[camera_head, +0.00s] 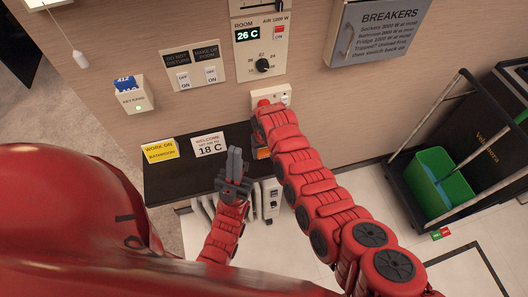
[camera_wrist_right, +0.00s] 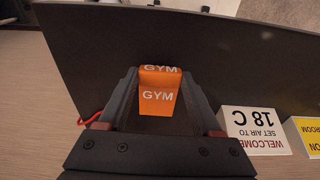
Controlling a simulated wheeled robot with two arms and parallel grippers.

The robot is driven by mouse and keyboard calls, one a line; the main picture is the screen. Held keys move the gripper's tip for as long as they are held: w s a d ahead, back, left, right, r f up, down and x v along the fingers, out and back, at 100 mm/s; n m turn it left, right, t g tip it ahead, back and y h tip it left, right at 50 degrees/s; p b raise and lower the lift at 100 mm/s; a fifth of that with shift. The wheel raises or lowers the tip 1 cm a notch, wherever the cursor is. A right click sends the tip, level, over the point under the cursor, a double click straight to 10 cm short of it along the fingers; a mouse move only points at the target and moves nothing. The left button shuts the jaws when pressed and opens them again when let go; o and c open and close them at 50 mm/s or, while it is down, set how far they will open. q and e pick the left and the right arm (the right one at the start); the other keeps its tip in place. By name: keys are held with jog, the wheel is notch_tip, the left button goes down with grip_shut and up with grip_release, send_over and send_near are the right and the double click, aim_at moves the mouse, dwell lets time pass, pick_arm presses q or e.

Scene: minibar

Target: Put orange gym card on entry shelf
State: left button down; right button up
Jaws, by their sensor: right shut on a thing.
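The orange gym card (camera_wrist_right: 157,100) stands between the fingers of my right gripper (camera_wrist_right: 160,82), which is shut on it. The dark entry shelf (camera_wrist_right: 85,45) lies behind and below the card in the wrist view; I cannot tell whether they touch. In the head view the shelf (camera_head: 172,182) runs along the wall, and a small orange part of the card (camera_head: 262,153) shows beside my right arm. That arm hides most of the right gripper there. My left gripper (camera_head: 235,153) is empty, its fingers together, in front of the shelf.
A yellow sign (camera_head: 160,150) and a white welcome sign (camera_head: 209,145) stand on the shelf's left and middle. A key card box (camera_head: 133,95), switches and a thermostat (camera_head: 262,45) are on the wall. A cart with a green bucket (camera_head: 440,180) stands right.

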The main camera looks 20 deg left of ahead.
jog(key=shift+f, duration=0.85)
jog(key=shift+f, duration=0.2)
jog(key=o, duration=1.3)
jog(key=shift+r, duration=0.15)
